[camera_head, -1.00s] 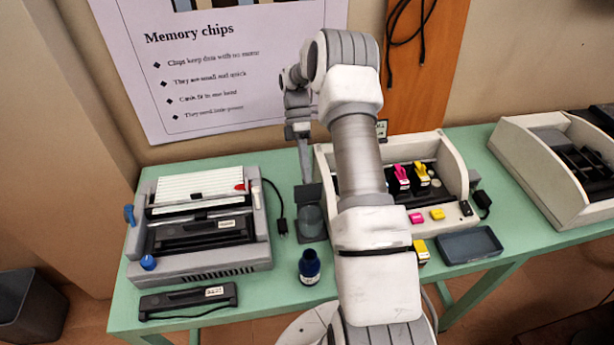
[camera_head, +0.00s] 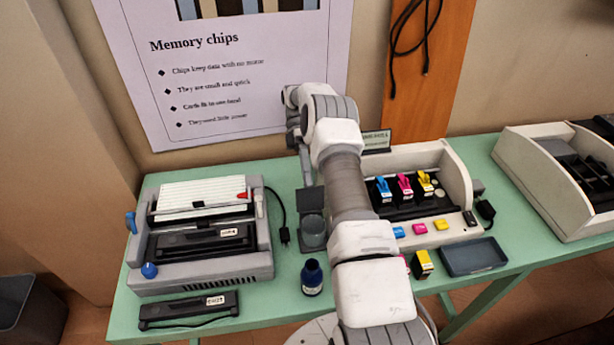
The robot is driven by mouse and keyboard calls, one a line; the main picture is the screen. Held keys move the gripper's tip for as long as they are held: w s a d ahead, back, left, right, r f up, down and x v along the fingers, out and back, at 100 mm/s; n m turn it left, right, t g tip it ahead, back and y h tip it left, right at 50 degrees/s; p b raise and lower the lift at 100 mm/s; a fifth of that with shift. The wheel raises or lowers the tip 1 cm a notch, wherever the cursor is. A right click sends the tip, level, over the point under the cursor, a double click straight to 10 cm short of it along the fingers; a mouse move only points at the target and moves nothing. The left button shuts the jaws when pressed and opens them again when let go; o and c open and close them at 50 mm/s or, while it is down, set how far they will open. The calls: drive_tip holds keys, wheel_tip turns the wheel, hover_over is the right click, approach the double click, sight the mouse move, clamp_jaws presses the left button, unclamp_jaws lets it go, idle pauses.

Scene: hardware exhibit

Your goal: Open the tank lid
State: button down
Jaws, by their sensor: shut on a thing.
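The small dark grey tank (camera_head: 314,238) stands on the green table, left of my forearm, with a round grey top. A dark square flap, seemingly the tank lid (camera_head: 311,199), stands raised behind it. My gripper (camera_head: 307,181) comes down from behind my arm to the flap's upper edge and looks shut on it. The fingertips are small and partly covered, so the exact contact is unclear.
A dark blue bottle (camera_head: 312,278) stands in front of the tank. A grey printer (camera_head: 205,265) is to the left. An open beige printer (camera_head: 459,170) with coloured cartridges is to the right, partly behind my arm. A shallow tray (camera_head: 474,257) lies at front right.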

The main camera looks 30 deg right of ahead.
drive_tip(key=shift+s+f, duration=0.25)
drive_tip(key=shift+f, duration=0.95)
drive_tip(key=c, duration=0.9)
unclamp_jaws()
drive_tip(key=shift+w, duration=0.1)
drive_tip(key=shift+c, duration=0.2)
drive_tip(key=shift+r, duration=0.1)
drive_tip(key=s+d+r+p, duration=0.1)
drive_tip(key=s+d+r, duration=0.1)
drive_tip(key=r, duration=0.2)
drive_tip(key=s+d+r+p, duration=0.1)
drive_tip(key=s+d+r, duration=0.2)
drive_tip(key=r, duration=0.1)
drive_tip(key=s+d+r+p, duration=0.1)
drive_tip(key=s+d+r, duration=0.2)
drive_tip(key=r, duration=0.1)
drive_tip(key=shift+s, duration=0.2)
drive_tip(key=shift+a, duration=0.1)
